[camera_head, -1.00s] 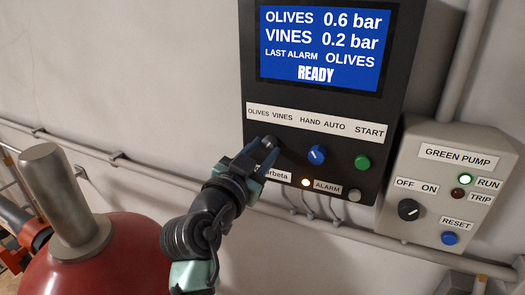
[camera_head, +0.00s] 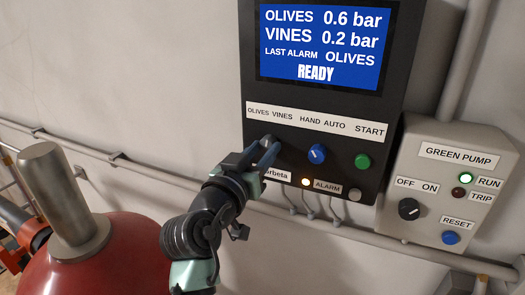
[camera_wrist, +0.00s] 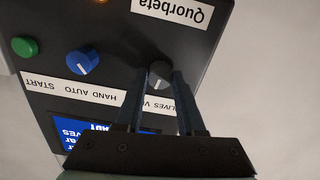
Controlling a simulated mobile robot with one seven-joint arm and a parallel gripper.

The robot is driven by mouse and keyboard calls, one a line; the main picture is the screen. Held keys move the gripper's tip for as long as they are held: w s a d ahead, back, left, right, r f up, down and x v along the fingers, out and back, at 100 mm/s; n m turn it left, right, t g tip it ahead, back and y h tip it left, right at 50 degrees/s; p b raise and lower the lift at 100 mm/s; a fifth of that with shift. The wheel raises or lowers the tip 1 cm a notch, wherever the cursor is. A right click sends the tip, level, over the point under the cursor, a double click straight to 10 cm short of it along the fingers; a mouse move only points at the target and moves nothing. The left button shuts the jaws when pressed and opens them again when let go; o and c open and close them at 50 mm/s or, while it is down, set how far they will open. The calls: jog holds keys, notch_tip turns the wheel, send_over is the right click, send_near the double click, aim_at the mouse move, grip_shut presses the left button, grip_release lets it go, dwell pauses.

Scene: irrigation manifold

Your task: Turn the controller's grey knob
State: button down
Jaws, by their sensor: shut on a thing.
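The dark controller panel (camera_head: 320,132) is on the wall, with a blue screen reading READY. Its grey knob (camera_wrist: 159,74) sits by the OLIVES VINES label and shows between my fingertips in the wrist view, with a pale mark on its face. My gripper (camera_wrist: 163,78) is shut on the knob, one finger on each side. In the head view my gripper (camera_head: 269,148) reaches the panel's left part and its fingers largely hide the knob.
To the right of the knob are a blue HAND AUTO knob (camera_head: 316,154) and a green START button (camera_head: 362,161). An amber alarm light (camera_head: 306,182) glows below. A red tank (camera_head: 105,255) stands at lower left.

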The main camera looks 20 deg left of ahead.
jog(key=n, duration=0.4)
jog(key=shift+n+p, duration=0.3)
jog(key=shift+p, duration=0.1)
jog(key=n+p, duration=0.1)
jog(key=n, duration=0.3)
jog(key=shift+n, duration=0.4)
jog(key=c, duration=0.5)
grip_release()
